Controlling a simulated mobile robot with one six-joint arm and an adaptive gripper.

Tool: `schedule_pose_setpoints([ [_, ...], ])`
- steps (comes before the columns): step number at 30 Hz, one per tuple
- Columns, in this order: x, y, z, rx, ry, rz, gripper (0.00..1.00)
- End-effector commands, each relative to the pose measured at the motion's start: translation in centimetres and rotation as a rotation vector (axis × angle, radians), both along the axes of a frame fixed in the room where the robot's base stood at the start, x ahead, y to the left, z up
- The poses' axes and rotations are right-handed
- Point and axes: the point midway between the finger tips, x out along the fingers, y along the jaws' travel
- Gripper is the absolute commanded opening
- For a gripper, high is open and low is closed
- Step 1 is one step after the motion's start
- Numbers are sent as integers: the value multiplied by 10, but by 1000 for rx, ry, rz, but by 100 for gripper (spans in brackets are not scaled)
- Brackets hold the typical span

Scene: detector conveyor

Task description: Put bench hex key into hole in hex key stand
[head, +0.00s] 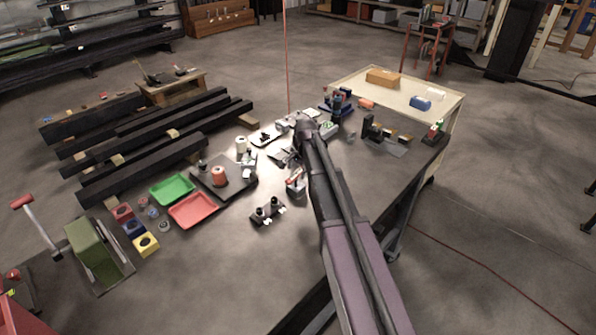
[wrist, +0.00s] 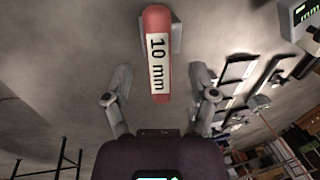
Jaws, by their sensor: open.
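A red bar with a white "10 mm" label (wrist: 158,55) fills the centre of the wrist view, with a grey block behind its upper end. I take it for the bench hex key's handle; no bare key shaft shows. My gripper (wrist: 161,82) is open, with one finger on each side of the bar and gaps on both sides. In the head view, a small red and white piece (head: 296,181) beside my arm may be the same bar. My gripper is hard to make out there. I cannot pick out the hex key stand or its hole with certainty.
A dark fixture with two round posts (head: 268,210) stands on the bench. Red (head: 194,211) and green (head: 172,189) trays lie to the left. Several small devices crowd the bench's far part. The near bench surface (head: 230,275) is clear.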

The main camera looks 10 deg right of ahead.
Motion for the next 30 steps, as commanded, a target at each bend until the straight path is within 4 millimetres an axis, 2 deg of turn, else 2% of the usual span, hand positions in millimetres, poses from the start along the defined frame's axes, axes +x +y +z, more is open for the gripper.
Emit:
schedule_pose_setpoints([
  [3, 2, 1, -13, 0, 0, 0, 74],
  [12, 5, 4, -31, 0, 0, 0, 74],
  [29, 6, 4, -36, 0, 0, -1, 74],
  [30, 6, 4, -36, 0, 0, -1, 62],
])
